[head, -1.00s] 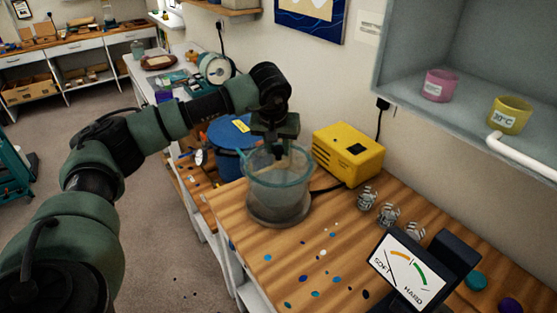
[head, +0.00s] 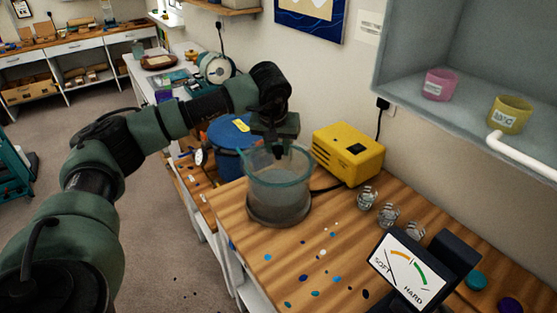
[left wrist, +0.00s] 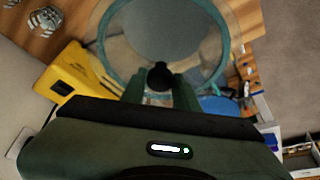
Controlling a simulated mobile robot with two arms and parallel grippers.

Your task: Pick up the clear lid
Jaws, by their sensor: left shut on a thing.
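The clear lid (left wrist: 112,52) is see-through and lies over a clear pot with a teal rim (head: 279,196). The pot stands on a dark round base on the wooden bench. My left gripper (head: 283,148) is above the pot, pointing down. In the left wrist view its fingers (left wrist: 160,84) are shut on the lid's dark knob (left wrist: 160,74). I cannot tell whether the lid touches the pot's rim or is slightly above it. My right gripper is not in view.
A yellow box (head: 349,153) stands just behind the pot at right. A blue drum (head: 226,158) is close at left. Small clear jars (head: 388,215), a SOFT-HARD gauge (head: 409,268) and scattered coloured drops (head: 315,293) are on the bench. A grey shelf (head: 458,112) overhangs at right.

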